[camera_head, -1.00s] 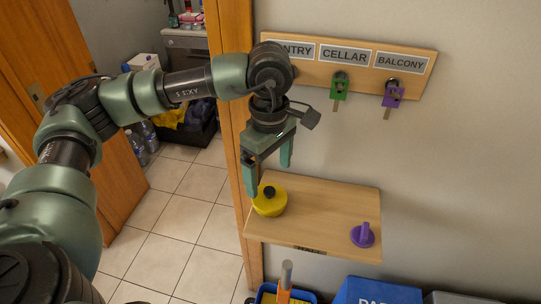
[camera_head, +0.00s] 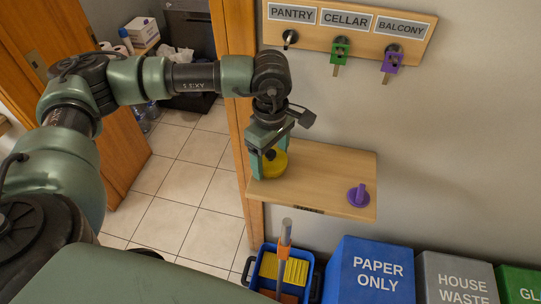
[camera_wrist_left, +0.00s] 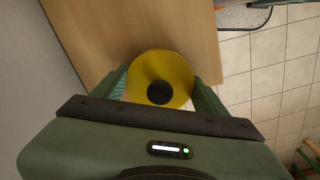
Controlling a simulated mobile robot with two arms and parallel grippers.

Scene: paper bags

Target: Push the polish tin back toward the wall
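The polish tin appears to be the round yellow tin with a black knob (camera_head: 274,168). It sits upright near the left end of the small wooden shelf (camera_head: 320,180). My left gripper (camera_head: 265,172) points down over it, with its fingers straddling the tin. In the left wrist view the tin (camera_wrist_left: 160,70) lies between the two green fingers; I cannot tell whether they touch it. The gripper looks open about as wide as the tin. The wall (camera_head: 450,140) is behind the shelf. My right gripper is not in view.
A purple knobbed object (camera_head: 358,194) stands at the shelf's right end. Above hangs a key board (camera_head: 350,22) with green (camera_head: 340,53) and purple (camera_head: 393,63) tagged keys. Below are a blue bucket (camera_head: 250,270) and a blue paper bin (camera_head: 370,270). The shelf's middle is clear.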

